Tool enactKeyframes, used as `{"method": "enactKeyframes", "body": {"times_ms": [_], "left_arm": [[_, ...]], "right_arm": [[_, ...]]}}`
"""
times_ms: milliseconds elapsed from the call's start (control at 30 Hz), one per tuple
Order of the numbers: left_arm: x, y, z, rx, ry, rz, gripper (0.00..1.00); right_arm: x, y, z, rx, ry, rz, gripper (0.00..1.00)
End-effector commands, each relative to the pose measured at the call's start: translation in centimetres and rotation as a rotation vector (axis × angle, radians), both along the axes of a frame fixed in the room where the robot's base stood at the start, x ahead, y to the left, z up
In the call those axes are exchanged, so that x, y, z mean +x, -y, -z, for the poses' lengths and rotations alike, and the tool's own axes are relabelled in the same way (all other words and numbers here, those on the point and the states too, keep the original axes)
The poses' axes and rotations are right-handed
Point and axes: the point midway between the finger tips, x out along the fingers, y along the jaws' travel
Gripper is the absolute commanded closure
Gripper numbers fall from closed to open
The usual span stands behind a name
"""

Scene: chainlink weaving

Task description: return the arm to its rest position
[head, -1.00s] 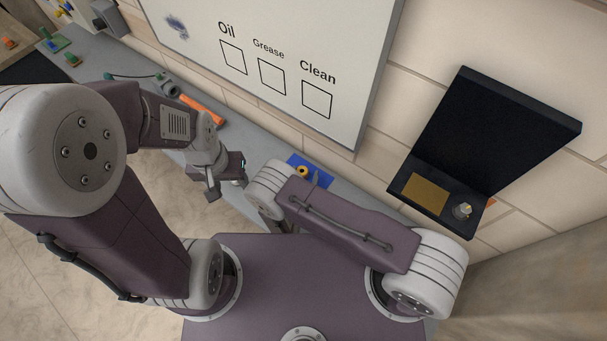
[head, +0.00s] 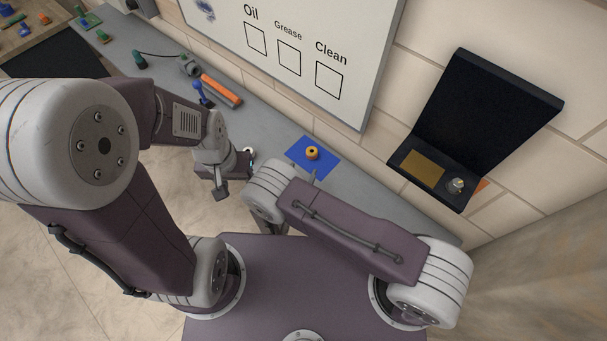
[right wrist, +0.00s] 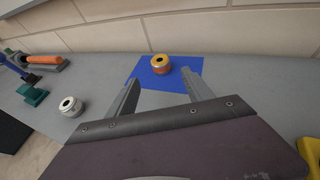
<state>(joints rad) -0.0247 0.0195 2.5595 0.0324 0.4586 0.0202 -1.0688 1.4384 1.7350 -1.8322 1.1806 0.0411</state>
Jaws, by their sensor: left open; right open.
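My left gripper (head: 236,172) hangs at the front edge of the grey bench in the head view, open, with nothing visible between its fingers. My right gripper shows in the right wrist view (right wrist: 160,78), open and empty. Its two fingers point toward a blue mat (right wrist: 183,65). A gold-orange ring (right wrist: 160,64) sits on the mat beyond the fingertips, apart from them. In the head view, the ring (head: 312,153) and mat (head: 327,168) show just past my right forearm, which hides most of the right gripper.
A silver ring (right wrist: 70,106) stands on the bench left of the mat. An orange-handled tool (head: 221,91) and blue piece (head: 200,91) lie farther left. A black open box (head: 497,115) is on the wall side at right. A whiteboard (head: 350,45) stands behind.

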Motion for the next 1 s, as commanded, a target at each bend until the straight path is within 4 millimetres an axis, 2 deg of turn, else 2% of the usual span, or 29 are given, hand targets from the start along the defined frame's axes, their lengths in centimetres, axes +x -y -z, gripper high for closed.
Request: {"method": "enactKeyframes", "body": {"times_ms": [367, 467, 567, 600, 667, 700, 767, 833, 900, 1000], "left_arm": [[0.0, 0.0, 0.0, 0.0, 0.0, 0.0, 0.45], [0.0, 0.0, 0.8, 0.0, 0.0, 0.0, 0.45], [0.0, 0.0, 2.9, 0.0, 0.0, 0.0, 0.45], [0.0, 0.0, 4.0, 0.0, 0.0, 0.0, 0.45], [-0.1, 0.0, 5.6, 0.0, -0.001, 0.0, 0.45], [-0.1, 0.0, 6.5, 0.0, -0.001, 0.0, 0.45], [-0.1, 0.0, 7.9, 0.0, -0.001, 0.0, 0.45], [-0.1, 0.0, 9.5, 0.0, -0.001, 0.0, 0.45], [-0.1, 0.0, 10.9, 0.0, 0.0, 0.0, 0.45], [-0.1, 0.0, 12.1, 0.0, 0.0, 0.0, 0.45]], "right_arm": [[0.0, 0.1, 0.0, 0.0, 0.0, 0.002, 0.4], [0.6, 2.2, -0.4, 0.026, -0.01, 0.105, 0.4], [0.8, 8.7, -1.7, 0.125, -0.044, 0.431, 0.4], [-0.1, 12.2, -2.3, 0.196, -0.062, 0.621, 0.4], [-2.6, 16.8, -3.0, 0.329, -0.089, 0.917, 0.4], [-4.7, 19.0, -3.3, 0.43, -0.1, 1.107, 0.4], [-7.9, 21.1, -3.6, 0.604, -0.104, 1.38, 0.4], [-11.1, 21.9, -3.8, 0.837, -0.081, 1.677, 0.4], [-13.2, 21.8, -4.1, 1.085, -0.03, 1.929, 0.4], [-14.2, 21.2, -4.8, 1.387, 0.065, 2.17, 0.4]]}}
